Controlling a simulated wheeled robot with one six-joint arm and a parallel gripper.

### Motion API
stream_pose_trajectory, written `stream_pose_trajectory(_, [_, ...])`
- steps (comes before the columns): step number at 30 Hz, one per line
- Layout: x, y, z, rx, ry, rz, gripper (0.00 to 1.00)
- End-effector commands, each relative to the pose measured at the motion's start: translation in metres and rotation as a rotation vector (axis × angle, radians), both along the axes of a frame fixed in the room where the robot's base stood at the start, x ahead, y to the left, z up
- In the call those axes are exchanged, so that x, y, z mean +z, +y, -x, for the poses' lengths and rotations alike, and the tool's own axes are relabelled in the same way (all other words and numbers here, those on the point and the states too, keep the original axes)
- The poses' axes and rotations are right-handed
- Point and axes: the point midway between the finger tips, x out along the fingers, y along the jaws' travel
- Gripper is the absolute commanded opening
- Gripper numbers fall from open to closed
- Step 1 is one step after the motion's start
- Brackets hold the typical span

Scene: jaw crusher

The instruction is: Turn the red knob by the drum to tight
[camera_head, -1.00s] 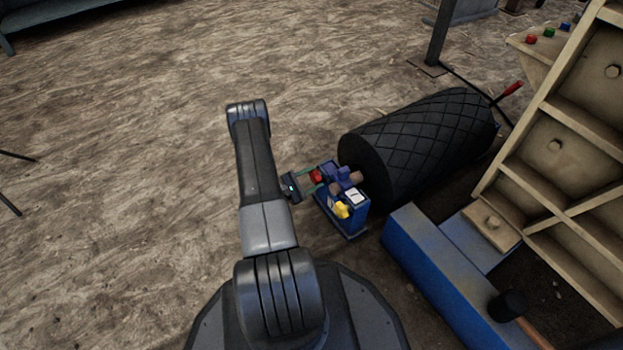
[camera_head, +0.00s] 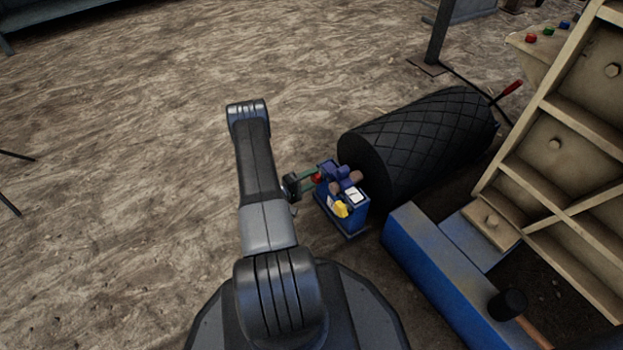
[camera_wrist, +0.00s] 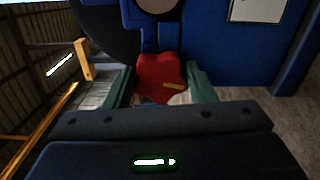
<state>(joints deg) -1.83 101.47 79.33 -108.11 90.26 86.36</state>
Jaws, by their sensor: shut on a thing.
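The red knob (camera_wrist: 160,75) sits on the near face of a blue unit (camera_wrist: 228,48) beside the black drum (camera_head: 425,135). A short yellow mark shows on the knob's lower right in the wrist view. My gripper (camera_wrist: 160,85) is shut on the red knob, with one green finger on each side of it. In the head view the knob (camera_head: 317,177) is small and partly covered by my gripper (camera_head: 315,178). The blue unit (camera_head: 350,218) also carries a yellow part (camera_head: 341,210) and a white label (camera_head: 355,195).
A blue beam (camera_head: 435,265) and a tan ribbed frame (camera_head: 560,190) stand to the right. A black-headed hammer (camera_head: 508,305) lies on the beam side. A red-tipped lever (camera_head: 508,90) rises behind the drum. Dirt ground at the left is open.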

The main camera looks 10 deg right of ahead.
Motion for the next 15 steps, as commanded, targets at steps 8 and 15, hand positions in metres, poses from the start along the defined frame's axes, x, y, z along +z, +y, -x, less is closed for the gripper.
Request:
stream_pose_trajectory(8, [-0.0014, 0.0005, 0.0004, 0.001, -0.167, -0.062, 0.27])
stream_pose_trajectory(15, [-0.0017, 0.0006, 0.0004, 0.001, -0.245, -0.09, 0.27])
